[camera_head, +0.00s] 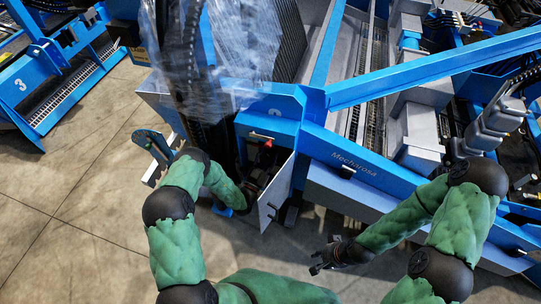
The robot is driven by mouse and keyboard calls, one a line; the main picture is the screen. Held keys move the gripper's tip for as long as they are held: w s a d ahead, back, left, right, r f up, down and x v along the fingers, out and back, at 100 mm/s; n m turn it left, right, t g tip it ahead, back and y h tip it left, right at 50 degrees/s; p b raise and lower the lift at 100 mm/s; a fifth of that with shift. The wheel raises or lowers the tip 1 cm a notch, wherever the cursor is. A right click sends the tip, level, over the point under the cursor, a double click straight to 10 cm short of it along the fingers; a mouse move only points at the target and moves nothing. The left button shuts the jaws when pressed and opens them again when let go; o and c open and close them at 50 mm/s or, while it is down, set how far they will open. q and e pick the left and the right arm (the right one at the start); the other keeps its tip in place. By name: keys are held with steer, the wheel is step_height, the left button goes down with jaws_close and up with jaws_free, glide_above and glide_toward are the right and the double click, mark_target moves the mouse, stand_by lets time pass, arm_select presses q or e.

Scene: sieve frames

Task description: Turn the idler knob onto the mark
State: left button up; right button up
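My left arm reaches to an open cabinet in the blue machine frame. My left gripper (256,181) is dark and sits at the cabinet opening, beside the open pale door (276,193). Its fingers blend into the dark interior, so I cannot tell whether they are open or touch anything. A small red part (268,144) shows at the top of the opening, above the gripper. I cannot make out the idler knob or its mark. My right gripper (316,262) is low over the floor in front of the machine, empty, its fingers apart.
The blue machine (360,165) marked "Mecharosa" fills the back and right, with a diagonal blue beam (430,70) above. Clear plastic wrap (235,45) hangs behind the cabinet. Another blue frame (40,75) marked 3 stands at the far left. The concrete floor (75,200) at left is clear.

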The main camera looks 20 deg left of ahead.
arm_select(q)
steer(key=shift+o, duration=0.2)
steer(key=shift+s+f, duration=0.15)
steer(key=shift+s, duration=0.05)
steer(key=v, duration=1.1)
steer(key=shift+s+a, duration=0.15)
steer(key=shift+s, duration=0.15)
steer(key=shift+f, duration=0.1)
